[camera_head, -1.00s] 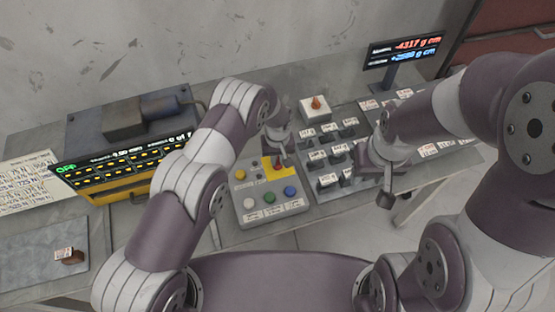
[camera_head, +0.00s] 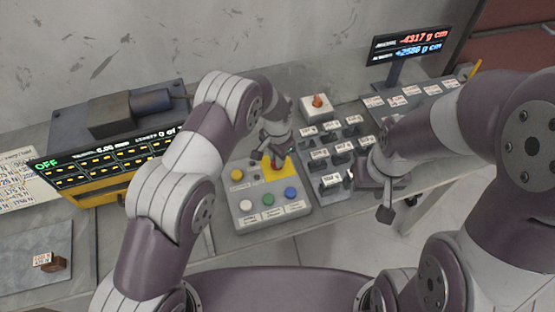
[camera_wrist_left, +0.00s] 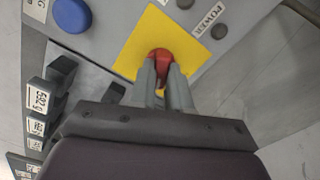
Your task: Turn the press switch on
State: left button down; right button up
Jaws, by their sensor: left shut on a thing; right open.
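The control box (camera_head: 245,211) stands on the bench and carries coloured buttons and a yellow square plate (camera_wrist_left: 136,56). A red switch knob (camera_wrist_left: 161,54) sits on the yellow plate; it also shows in the head view (camera_head: 277,165). My left gripper (camera_wrist_left: 163,68) is over the yellow plate, its two fingers shut on the red knob. In the head view my left gripper (camera_head: 277,152) partly hides the knob and plate. A "POWER" label is beside the plate in the wrist view. My right gripper (camera_head: 385,205) is open and empty, right of the weights.
Labelled weights (camera_head: 330,155) stand in rows right of the box. A white box with an orange-red knob (camera_head: 318,103) is behind them. A display reading "OFF" (camera_head: 110,165) stands at left. A small labelled block (camera_head: 53,263) lies on a grey plate at front left.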

pick_arm(q)
jog(key=m+b, duration=0.1)
jog(key=m, duration=0.2)
jog(key=shift+m, duration=0.4)
jog(key=shift+w+r+m+b, duration=0.1)
jog(key=shift+m+b, duration=0.3)
jog(key=shift+m, duration=0.2)
jog(key=c, duration=1.3)
grip_release()
jog(key=shift+o, duration=1.1)
jog(key=shift+a, duration=0.15)
jog(key=shift+r, duration=0.4)
notch_tip(320, 180, up, 12)
jog(key=b, duration=0.1)
jog(key=shift+b, duration=0.4)
